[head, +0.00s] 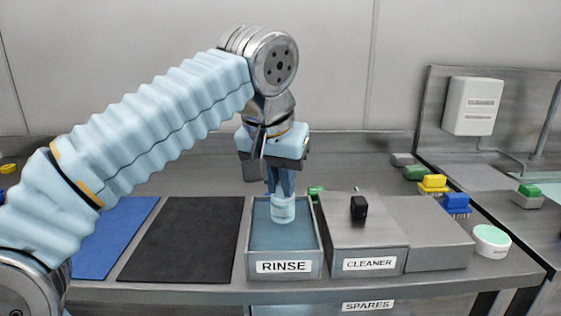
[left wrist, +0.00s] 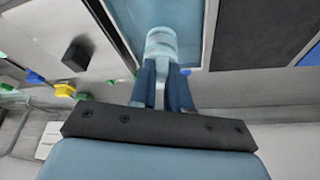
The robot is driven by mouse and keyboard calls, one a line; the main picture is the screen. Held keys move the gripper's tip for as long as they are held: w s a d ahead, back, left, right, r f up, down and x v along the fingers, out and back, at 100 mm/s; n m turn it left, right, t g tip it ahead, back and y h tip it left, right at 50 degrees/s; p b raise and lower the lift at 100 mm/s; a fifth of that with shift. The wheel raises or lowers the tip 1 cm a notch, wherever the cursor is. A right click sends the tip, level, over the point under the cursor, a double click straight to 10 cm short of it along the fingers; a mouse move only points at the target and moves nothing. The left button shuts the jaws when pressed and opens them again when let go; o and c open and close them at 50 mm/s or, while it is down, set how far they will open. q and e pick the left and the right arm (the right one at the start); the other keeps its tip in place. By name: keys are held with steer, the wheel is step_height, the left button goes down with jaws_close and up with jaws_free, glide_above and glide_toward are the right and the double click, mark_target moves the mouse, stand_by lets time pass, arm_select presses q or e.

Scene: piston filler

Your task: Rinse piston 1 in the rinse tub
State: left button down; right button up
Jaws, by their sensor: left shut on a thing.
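My left gripper (head: 280,186) points down over the tub labelled RINSE (head: 310,261). It is shut on piston 1 (head: 283,210), a pale, translucent ribbed cylinder, held upright. The piston is over the blue rinse water (head: 284,240); I cannot tell if its lower end touches the water. In the left wrist view, the piston (left wrist: 161,45) sits between the blue fingers of the gripper (left wrist: 162,75), with the rinse water (left wrist: 125,20) beyond it. My right gripper is not in view.
Right of the tub stands a closed CLEANER box (head: 369,237) with a black knob (head: 359,207). Black (head: 185,240) and blue (head: 115,225) mats lie to the left. Coloured brushes (head: 434,183) and a round white tub (head: 491,241) are at the right.

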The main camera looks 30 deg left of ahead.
mark_target(278, 197)
arm_select(q)
steer(key=shift+f+b, duration=2.1)
steer(key=shift+f, duration=0.6)
steer(key=shift+s+d, duration=0.1)
steer(key=shift+s+d, duration=0.25)
steer(key=shift+s, duration=0.15)
steer(key=shift+w+a+p, duration=0.3)
steer(key=shift+w, duration=0.15)
steer(key=shift+w+a, duration=0.35)
steer(key=shift+w, duration=0.25)
steer(key=shift+s+d, duration=0.1)
steer(key=shift+s, duration=0.05)
